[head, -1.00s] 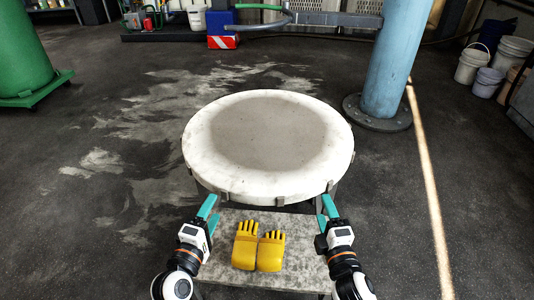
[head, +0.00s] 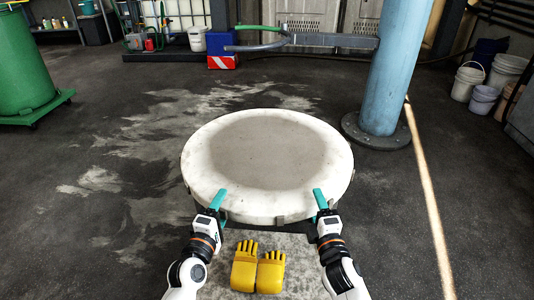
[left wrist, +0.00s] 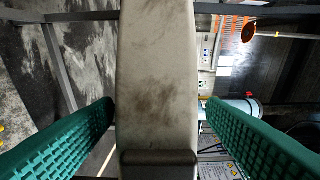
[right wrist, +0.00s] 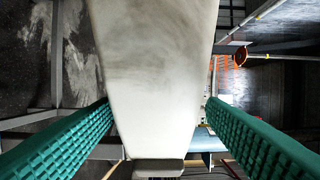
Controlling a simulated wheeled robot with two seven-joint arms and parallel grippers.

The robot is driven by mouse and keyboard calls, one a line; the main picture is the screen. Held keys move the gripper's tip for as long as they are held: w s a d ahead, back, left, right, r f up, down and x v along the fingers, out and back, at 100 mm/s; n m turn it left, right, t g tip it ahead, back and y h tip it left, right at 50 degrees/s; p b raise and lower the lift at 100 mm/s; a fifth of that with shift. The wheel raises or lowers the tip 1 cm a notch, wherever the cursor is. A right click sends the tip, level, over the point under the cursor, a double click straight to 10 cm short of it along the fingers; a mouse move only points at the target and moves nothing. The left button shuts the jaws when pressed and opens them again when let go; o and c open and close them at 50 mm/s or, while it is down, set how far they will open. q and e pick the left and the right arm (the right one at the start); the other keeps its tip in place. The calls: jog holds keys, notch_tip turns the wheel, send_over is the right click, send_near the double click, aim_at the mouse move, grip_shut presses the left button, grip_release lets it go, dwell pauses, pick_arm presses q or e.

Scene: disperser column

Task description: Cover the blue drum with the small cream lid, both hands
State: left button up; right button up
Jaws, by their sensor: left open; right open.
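The cream lid (head: 200,155) is a large round disc with a grey worn centre, lying flat on a stand in the middle of the head view. My left gripper (head: 219,198) and my right gripper (head: 320,198) are at its near rim, left and right of centre. Both are open. In the left wrist view the rim (left wrist: 157,70) passes between the teal fingers (left wrist: 157,104). In the right wrist view the rim (right wrist: 150,70) also lies between the fingers (right wrist: 159,102). I cannot make out a blue drum in the head view.
Yellow gloves (head: 258,268) lie on a grey shelf (head: 300,255) between my arms. A light blue column (head: 388,80) stands behind right. A green drum (head: 22,65) on a dolly is far left. Buckets (head: 467,82) stand at the right. Floor left of the lid is clear.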

aim_at(227, 196)
pick_arm(q)
jog(key=shift+x, duration=2)
pick_arm(e)
jog(key=shift+w+a, duration=0.15)
jog(key=shift+w, duration=0.85)
jog(key=shift+w+a, duration=0.1)
jog(key=shift+w, duration=0.85)
pick_arm(q)
grip_shut()
pick_arm(e)
grip_shut()
pick_arm(q)
jog(key=shift+r, duration=0.2)
pick_arm(e)
jog(key=shift+r, duration=0.2)
